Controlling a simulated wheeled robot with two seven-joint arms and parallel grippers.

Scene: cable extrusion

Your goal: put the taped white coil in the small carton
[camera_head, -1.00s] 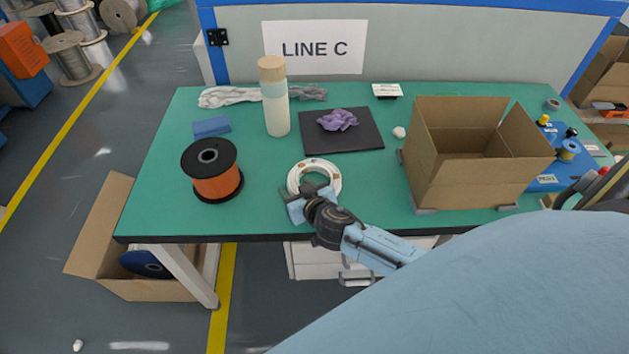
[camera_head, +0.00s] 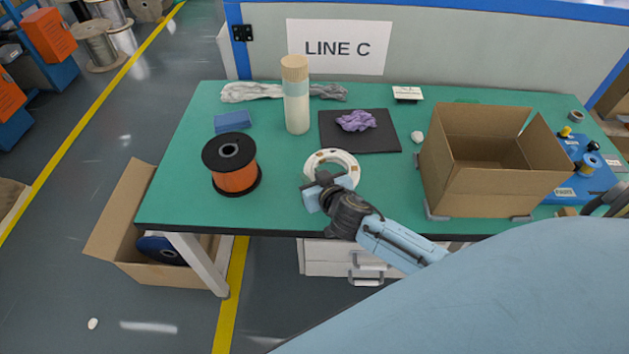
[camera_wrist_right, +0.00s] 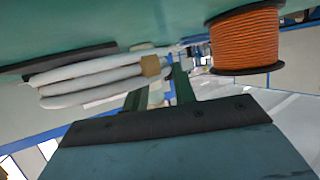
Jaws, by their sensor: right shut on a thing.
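The taped white coil (camera_head: 345,159) is a ring with tan tape bands near the front middle of the green table. My right gripper (camera_head: 316,186) is at its near left side and is shut on it. In the right wrist view the coil (camera_wrist_right: 100,80) shows as stacked white strands with a tan tape band, beside the fingers (camera_wrist_right: 165,88). Whether it touches the table is hard to tell. The small carton (camera_head: 490,187) stands open on the table to the right of the coil. My left gripper is not in view.
An orange cable spool (camera_head: 233,178) stands left of the coil; it also shows in the wrist view (camera_wrist_right: 245,42). Green table is clear between coil and carton.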

